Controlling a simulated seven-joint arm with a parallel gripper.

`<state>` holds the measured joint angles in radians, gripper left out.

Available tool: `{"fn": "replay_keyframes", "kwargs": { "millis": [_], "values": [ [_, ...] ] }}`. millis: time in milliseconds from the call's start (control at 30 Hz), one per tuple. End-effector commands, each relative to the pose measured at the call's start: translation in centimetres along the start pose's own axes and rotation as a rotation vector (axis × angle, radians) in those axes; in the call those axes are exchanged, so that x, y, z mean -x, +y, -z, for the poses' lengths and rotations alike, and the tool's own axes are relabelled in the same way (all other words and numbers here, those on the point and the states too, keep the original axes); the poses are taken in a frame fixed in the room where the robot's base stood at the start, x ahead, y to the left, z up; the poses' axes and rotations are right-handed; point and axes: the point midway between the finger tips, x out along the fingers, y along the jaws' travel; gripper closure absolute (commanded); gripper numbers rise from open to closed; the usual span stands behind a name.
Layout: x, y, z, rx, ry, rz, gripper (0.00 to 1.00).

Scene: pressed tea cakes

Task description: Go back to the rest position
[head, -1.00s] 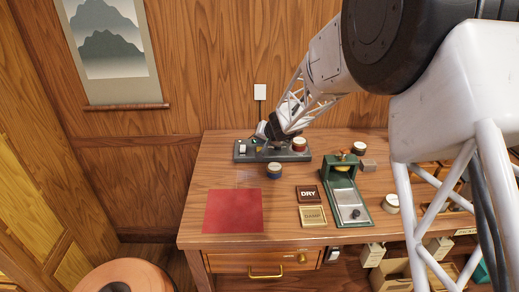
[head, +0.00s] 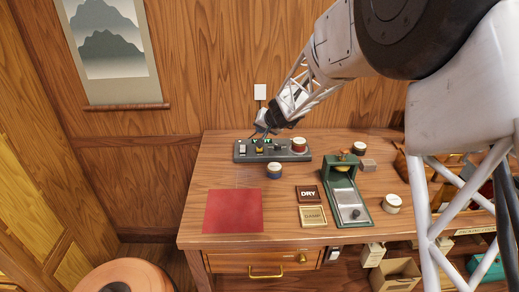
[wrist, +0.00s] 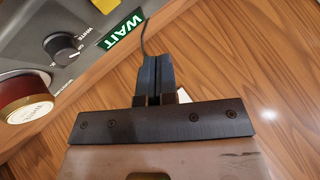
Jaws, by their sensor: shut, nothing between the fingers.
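My gripper (wrist: 153,75) is shut and empty in the wrist view, its dark fingers pressed together. In the head view my gripper (head: 262,128) hangs just above and behind the grey control panel (head: 240,155) at the back of the desk. The panel also fills the upper left of the wrist view (wrist: 85,75), with a black knob (wrist: 62,47) and a green WAIT sign (wrist: 121,28). A round container with a red side and pale top (head: 299,145) stands on the panel's right end.
A stool (head: 125,278) stands at front left. The wall rises close behind the desk.

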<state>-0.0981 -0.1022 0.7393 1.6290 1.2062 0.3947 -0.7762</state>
Motion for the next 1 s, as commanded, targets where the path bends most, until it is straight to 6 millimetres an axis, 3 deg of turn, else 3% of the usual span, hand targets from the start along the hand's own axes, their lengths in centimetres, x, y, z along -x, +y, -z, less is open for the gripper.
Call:
{"fn": "replay_keyframes", "kwargs": {
  "millis": [467, 633, 767, 1000],
  "values": [
    [0.0, 0.0, 0.0, 0.000, 0.000, 0.000, 1.00],
    [0.9, -0.2, -0.1, 0.008, -0.004, 0.002, 1.00],
    [3.0, -0.7, -0.6, 0.020, -0.020, 0.005, 1.00],
    [10.5, -2.0, -3.1, 0.067, -0.079, 0.000, 1.00]
  ]
}}
